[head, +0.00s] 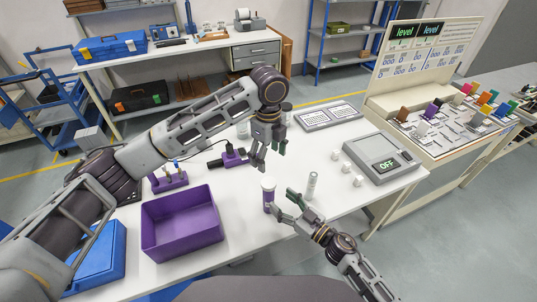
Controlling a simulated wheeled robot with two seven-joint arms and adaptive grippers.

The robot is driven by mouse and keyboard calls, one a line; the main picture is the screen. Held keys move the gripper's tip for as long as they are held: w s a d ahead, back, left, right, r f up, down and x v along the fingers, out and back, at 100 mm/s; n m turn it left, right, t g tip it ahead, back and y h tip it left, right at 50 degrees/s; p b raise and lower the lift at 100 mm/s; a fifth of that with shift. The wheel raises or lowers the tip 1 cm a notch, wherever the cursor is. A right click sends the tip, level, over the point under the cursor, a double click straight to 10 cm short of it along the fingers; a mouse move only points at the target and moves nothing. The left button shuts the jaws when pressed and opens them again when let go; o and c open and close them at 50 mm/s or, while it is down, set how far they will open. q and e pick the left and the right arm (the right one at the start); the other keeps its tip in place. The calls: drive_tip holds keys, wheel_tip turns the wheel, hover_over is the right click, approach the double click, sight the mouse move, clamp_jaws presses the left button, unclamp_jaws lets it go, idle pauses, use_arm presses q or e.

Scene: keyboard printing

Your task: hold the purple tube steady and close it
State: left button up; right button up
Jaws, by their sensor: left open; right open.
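The purple tube (268,195) stands upright on the white table, with a whitish top end; I cannot tell whether a cap sits on it. My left gripper (259,160) hangs open and empty above and behind the tube, pointing down. My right gripper (283,204) is open just right of the tube, its fingers pointing left toward it. I cannot tell whether a finger touches the tube. A clear tube (312,185) with a light top stands to the right, behind the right gripper.
A purple bin (181,222) stands at the left front, beside a blue box (98,262). A purple rack (168,181) and a small purple device (232,155) are behind. White cubes (346,168), a scale reading OFF (380,158) and a keyboard panel (328,115) stand right.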

drive_tip(key=shift+v, duration=2.35)
drive_tip(key=shift+d, duration=0.1)
